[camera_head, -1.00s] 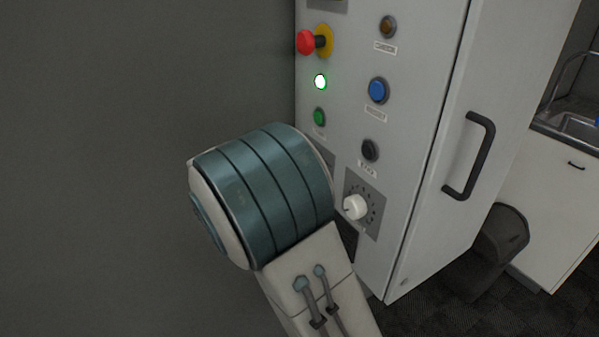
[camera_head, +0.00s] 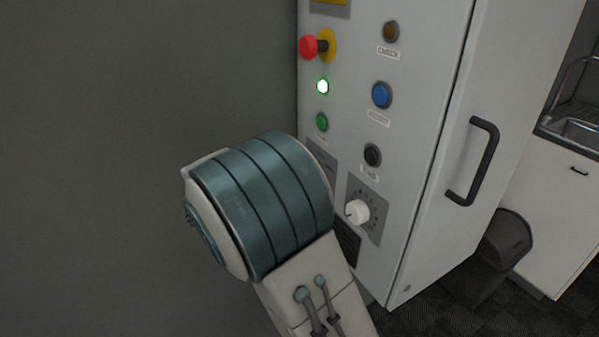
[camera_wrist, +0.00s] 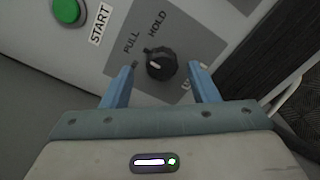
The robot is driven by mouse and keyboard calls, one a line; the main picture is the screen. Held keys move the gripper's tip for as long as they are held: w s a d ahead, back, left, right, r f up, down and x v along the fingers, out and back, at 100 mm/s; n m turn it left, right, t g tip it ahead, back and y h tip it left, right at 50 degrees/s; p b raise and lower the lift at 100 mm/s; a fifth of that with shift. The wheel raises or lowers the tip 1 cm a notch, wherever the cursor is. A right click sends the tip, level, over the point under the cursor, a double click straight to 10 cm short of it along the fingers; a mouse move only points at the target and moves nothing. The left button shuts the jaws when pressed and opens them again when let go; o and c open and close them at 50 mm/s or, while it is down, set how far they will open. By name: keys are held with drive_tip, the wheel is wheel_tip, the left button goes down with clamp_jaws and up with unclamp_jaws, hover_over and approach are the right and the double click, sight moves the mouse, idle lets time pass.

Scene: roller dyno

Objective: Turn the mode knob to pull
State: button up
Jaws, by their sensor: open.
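The mode knob (camera_wrist: 160,63) is black with a white mark on its face, on a grey plate in the wrist view. The labels PULL (camera_wrist: 131,42) and HOLD (camera_wrist: 157,24) stand above it; a third label at its lower right is partly hidden by a finger. My gripper (camera_wrist: 163,67) is open, its blue fingers on either side of the knob; I cannot tell whether they touch it. In the head view my arm hides the gripper and this knob; only the upper part of the grey plate (camera_head: 321,154) shows.
The cabinet bears a green START button (camera_wrist: 68,10), a red emergency knob (camera_head: 309,47), a blue button (camera_head: 381,95), a black button (camera_head: 372,154) and a white dial (camera_head: 357,212). A door handle (camera_head: 474,162) and a bin (camera_head: 503,245) are to the right.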

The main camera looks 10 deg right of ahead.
drive_tip(key=b+v, duration=0.1)
drive_tip(key=v, duration=1.1)
